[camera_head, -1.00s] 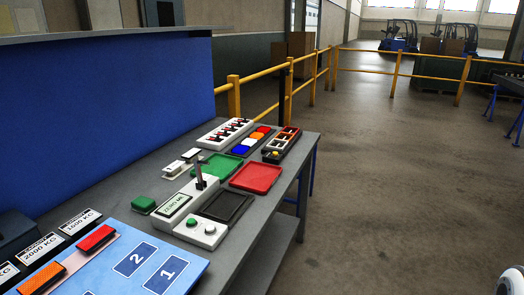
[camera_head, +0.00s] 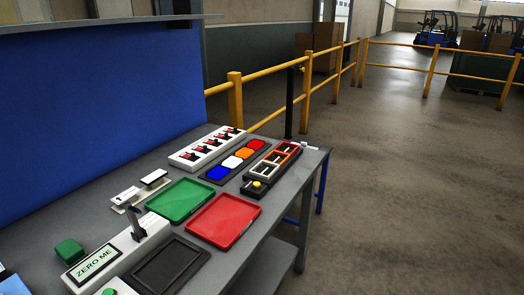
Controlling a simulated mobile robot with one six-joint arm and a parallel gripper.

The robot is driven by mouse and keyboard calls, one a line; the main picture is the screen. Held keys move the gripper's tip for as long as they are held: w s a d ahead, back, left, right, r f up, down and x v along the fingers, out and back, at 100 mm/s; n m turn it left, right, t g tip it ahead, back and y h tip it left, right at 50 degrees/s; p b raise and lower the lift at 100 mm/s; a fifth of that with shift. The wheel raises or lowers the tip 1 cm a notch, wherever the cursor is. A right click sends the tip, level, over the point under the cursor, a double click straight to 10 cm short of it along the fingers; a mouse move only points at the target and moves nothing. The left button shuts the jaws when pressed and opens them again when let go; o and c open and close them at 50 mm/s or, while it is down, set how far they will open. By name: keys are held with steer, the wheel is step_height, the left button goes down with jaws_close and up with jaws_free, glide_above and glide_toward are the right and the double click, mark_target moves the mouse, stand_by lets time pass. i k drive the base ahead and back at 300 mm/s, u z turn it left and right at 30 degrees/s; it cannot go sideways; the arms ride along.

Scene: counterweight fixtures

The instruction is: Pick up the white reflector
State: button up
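The white reflector (camera_head: 232,162) lies in a dark holder (camera_head: 211,180) on the workbench. It is in a row between a blue piece (camera_head: 217,172) and an orange piece (camera_head: 244,153), with a red piece (camera_head: 256,144) at the far end. My gripper is not in view.
A green tray (camera_head: 180,201) and a red tray (camera_head: 223,221) lie in front of the holder. A white strip with red clips (camera_head: 207,147) and a dark fixture with a yellow button (camera_head: 257,187) flank it. A "ZERO ME" device (camera_head: 95,262) stands at the near left. Yellow railings (camera_head: 236,100) stand behind.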

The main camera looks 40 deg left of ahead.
mark_target(150, 179)
steer(key=z, duration=0.05)
steer(key=i, duration=2.25)
steer(key=u, duration=3.3)
steer(key=i, duration=1)
steer(key=z, duration=0.15)
